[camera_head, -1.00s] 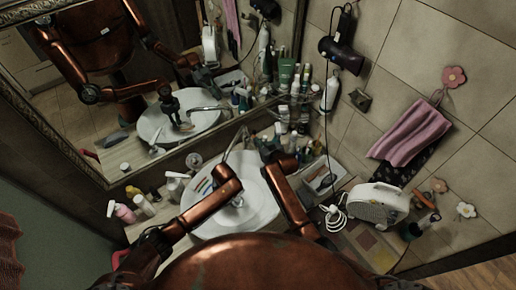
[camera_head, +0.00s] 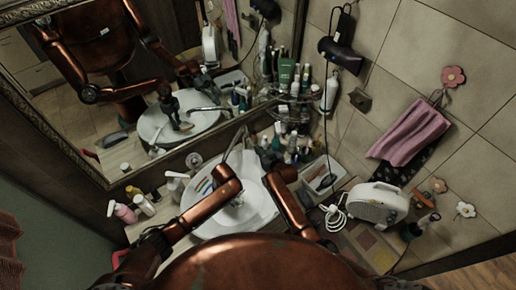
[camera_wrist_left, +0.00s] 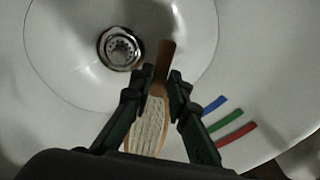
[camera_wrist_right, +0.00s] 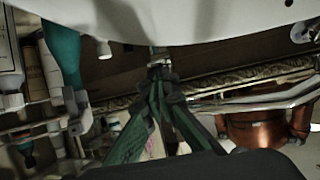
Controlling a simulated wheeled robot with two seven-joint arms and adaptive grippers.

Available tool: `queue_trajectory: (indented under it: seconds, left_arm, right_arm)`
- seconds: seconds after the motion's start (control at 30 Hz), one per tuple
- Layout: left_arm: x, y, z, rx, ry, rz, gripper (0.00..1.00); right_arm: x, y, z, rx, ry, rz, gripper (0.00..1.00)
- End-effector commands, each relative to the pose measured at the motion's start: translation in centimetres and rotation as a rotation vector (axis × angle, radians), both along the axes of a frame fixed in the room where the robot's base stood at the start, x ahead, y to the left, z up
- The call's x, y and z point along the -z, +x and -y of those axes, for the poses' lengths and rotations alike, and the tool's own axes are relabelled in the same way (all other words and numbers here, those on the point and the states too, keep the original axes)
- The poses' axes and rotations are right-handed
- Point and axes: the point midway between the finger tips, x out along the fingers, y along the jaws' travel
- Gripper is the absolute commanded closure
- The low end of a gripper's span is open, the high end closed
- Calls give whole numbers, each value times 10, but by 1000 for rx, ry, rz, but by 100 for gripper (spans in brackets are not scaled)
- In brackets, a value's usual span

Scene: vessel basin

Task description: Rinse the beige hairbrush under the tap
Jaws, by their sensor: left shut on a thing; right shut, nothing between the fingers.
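The beige hairbrush (camera_wrist_left: 148,128) shows in the left wrist view, with a pale bristle pad and a brown handle pointing toward the drain. My left gripper (camera_wrist_left: 158,88) is shut on it and holds it over the white basin (camera_wrist_left: 75,75). The basin also shows in the head view (camera_head: 262,205). The chrome tap (camera_head: 236,143) rises at its back; I make out no water stream. My right gripper (camera_wrist_right: 160,76) is shut and empty, its tips close to a small chrome part. I cannot tell whether they touch. The forearms mostly hide both grippers in the head view.
Blue, green and red strips (camera_wrist_left: 232,130) lie at the basin's edge. Several bottles crowd the back right corner (camera_head: 285,145). Spray bottles (camera_head: 124,212) stand left. A white heater (camera_head: 378,203) stands right. The mirror (camera_head: 150,100) rises behind the basin.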

Motion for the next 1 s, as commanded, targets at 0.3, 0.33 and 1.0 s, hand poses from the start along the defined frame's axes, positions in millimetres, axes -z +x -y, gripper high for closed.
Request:
queue_trajectory:
  seconds: [0.3,0.33,1.0]
  left_arm:
    - [0,0,0,0,0,0,100]
    - [0,0,0,0,0,0,100]
    - [0,0,0,0,0,0,100]
  right_arm:
    - [15,-8,4,2,-8,-32,100]
    - [14,-7,4,2,-8,-32,100]
    - [-64,-54,29,0,-3,-2,100]
